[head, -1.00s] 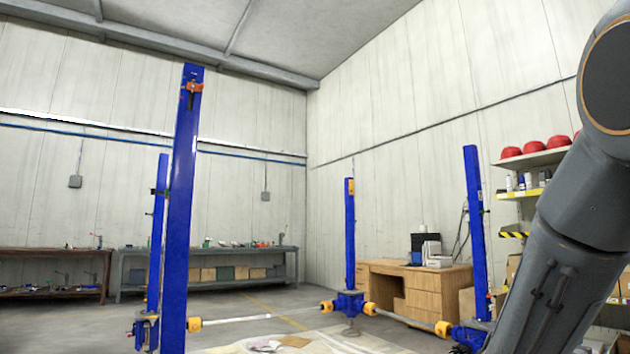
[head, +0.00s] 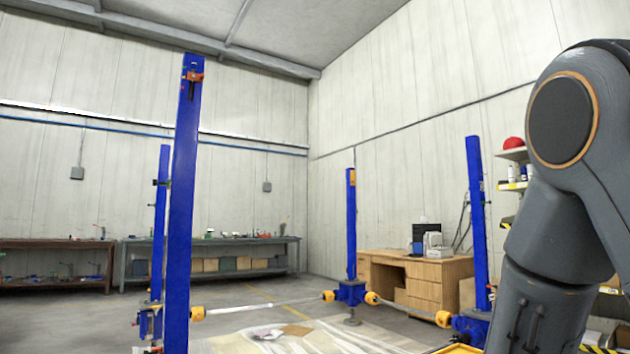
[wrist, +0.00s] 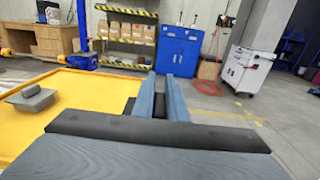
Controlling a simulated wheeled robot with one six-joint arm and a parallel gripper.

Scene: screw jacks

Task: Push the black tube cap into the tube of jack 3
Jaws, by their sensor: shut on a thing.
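In the wrist view my gripper (wrist: 164,78) points ahead over the right edge of a yellow surface. Its two blue-grey fingers are close together with a dark piece between them. It looks like the black tube cap (wrist: 160,106), mostly hidden by the fingers. In the head view several blue jack columns stand on the floor: a tall near one (head: 181,200), one behind it (head: 158,225), one in the middle (head: 351,225) and one at the right (head: 477,210). No number shows on them, so I cannot tell which is jack 3. My gripper is outside the head view.
A yellow tabletop (wrist: 85,100) carries a grey block-like part (wrist: 30,98). Beyond it are a blue cabinet (wrist: 178,50), shelves with boxes (wrist: 128,30) and a white cart (wrist: 247,72). A wooden desk (head: 430,285) stands behind the jacks. Yellow-ended shafts link the jack bases.

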